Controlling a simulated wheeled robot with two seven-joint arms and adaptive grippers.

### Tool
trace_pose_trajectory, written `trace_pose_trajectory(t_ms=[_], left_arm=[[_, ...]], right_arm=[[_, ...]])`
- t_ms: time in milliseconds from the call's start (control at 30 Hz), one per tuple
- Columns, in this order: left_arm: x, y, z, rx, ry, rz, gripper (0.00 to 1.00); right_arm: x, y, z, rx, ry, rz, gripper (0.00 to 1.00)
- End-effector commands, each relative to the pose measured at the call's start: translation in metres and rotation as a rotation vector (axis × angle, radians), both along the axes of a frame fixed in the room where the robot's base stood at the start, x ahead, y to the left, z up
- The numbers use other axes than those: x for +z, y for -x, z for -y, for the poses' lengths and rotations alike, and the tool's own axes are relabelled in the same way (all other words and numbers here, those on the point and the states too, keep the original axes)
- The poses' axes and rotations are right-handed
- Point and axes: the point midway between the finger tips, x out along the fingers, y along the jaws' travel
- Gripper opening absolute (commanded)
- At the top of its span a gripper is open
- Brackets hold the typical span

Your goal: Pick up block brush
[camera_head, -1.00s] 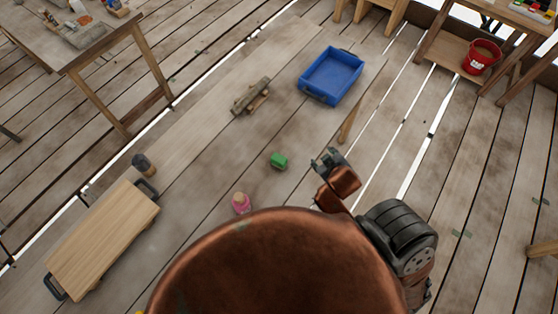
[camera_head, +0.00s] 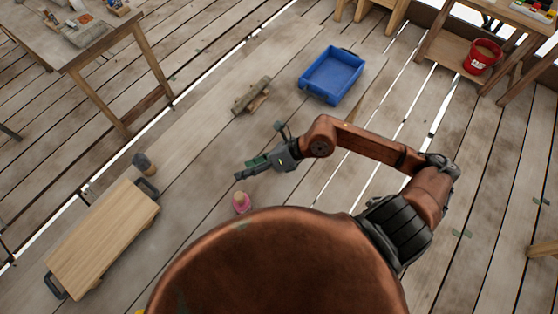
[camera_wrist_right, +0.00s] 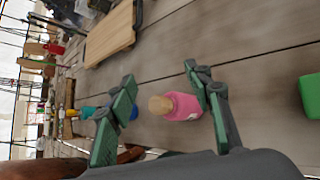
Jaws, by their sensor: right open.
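I cannot tell for sure which thing is the block brush. A grey-brown wooden piece (camera_head: 252,95) with a lighter part beside it lies on the planks in the head view, left of the blue tray. My right gripper (camera_head: 246,168) is open and empty, reaching left over the planks, below that piece in the picture. In the right wrist view its green-padded fingers (camera_wrist_right: 160,108) stand wide apart. My left gripper is not in view.
A blue tray (camera_head: 331,76) is at upper centre. A wooden board (camera_head: 102,240) with dark handles lies at left, near a dark cylinder (camera_head: 143,163). A green block (camera_wrist_right: 311,97) sits at the wrist view's right edge. A red bucket (camera_head: 482,57) is on a far shelf.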

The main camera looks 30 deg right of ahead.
Motion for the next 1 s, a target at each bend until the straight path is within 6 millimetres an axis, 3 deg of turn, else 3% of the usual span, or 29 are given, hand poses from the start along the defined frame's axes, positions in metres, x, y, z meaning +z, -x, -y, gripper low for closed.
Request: trace_pose_trajectory(t_ms=[33,100,200,333,467,1000], left_arm=[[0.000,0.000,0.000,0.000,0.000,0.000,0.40],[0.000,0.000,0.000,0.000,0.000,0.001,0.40],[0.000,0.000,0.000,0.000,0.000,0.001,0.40],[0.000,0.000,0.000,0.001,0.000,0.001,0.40],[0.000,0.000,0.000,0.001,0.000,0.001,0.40],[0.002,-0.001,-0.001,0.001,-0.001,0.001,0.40]], right_arm=[[-0.023,-0.003,0.027,0.015,0.152,-0.008,0.46],[-0.049,-0.006,0.066,0.019,0.337,-0.025,0.46],[-0.068,-0.011,0.113,0.004,0.529,-0.048,0.46],[-0.077,-0.015,0.147,-0.015,0.653,-0.066,0.46],[-0.088,-0.020,0.153,-0.020,0.679,-0.072,0.46],[-0.146,-0.043,0.143,-0.018,0.674,-0.071,0.46]])
